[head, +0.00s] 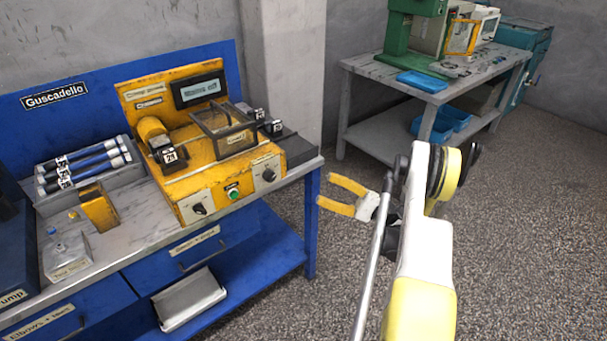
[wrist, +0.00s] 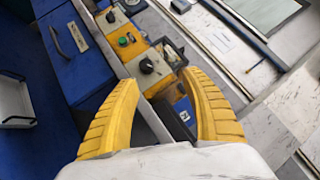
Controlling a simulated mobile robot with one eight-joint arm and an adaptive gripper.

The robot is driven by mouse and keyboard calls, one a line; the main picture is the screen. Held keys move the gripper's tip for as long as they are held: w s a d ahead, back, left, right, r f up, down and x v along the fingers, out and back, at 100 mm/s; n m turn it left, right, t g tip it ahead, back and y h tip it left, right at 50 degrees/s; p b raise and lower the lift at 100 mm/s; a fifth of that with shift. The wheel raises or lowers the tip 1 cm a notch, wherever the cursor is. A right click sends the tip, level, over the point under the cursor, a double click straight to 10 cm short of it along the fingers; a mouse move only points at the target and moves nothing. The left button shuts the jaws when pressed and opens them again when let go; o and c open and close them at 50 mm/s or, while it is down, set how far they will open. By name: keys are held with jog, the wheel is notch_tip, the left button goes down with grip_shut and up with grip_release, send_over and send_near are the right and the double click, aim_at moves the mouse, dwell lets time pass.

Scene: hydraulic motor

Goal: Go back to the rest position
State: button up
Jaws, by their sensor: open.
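My gripper (head: 337,195) is open and empty in the head view, held in the air to the right of the blue workbench. Its two yellow fingers point left toward the bench. In the wrist view my gripper (wrist: 160,100) shows both yellow fingers spread apart with nothing between them. Beyond the fingers lies the front panel of the yellow test machine (wrist: 127,40), with its knobs and green button. The same yellow machine (head: 190,180) stands on the bench in the head view, apart from the gripper.
The blue workbench (head: 140,238) carries a rack of blue cylinders (head: 85,165) and a small metal box (head: 68,258). A white tray (head: 188,298) lies on its lower shelf. A grey table (head: 375,70) with a green machine (head: 412,35) stands at the back right. Floor (head: 530,230) at right is clear.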

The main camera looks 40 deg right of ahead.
jog(key=w+a+r+g+h, duration=0.1)
jog(key=w+a+r, duration=0.2)
jog(key=a, duration=0.1)
jog(key=w+a+r+n+g+h, duration=0.1)
jog(key=w+a+r+g, duration=0.1)
jog(key=w+a+r, duration=0.2)
jog(key=w+a+r+g+h, duration=0.1)
jog(key=w+a+r+g, duration=0.1)
jog(key=a, duration=0.3)
jog(key=shift+w+a+r+h, duration=0.2)
jog(key=shift+w+r+h, duration=0.2)
jog(key=shift+w+r, duration=0.35)
jog(key=s+a+r+n+g+h, duration=0.25)
jog(key=s+a, duration=0.25)
jog(key=a, duration=0.3)
jog(key=s+a+r+n+g+h, duration=0.2)
jog(key=s+a+r+n+h, duration=0.1)
jog(key=s+a, duration=0.3)
jog(key=s+a+n+h, duration=0.2)
jog(key=s+n+h, duration=0.4)
jog(key=s, duration=0.8)
jog(key=shift+s+a+f, duration=0.15)
jog(key=shift+s+f, duration=0.1)
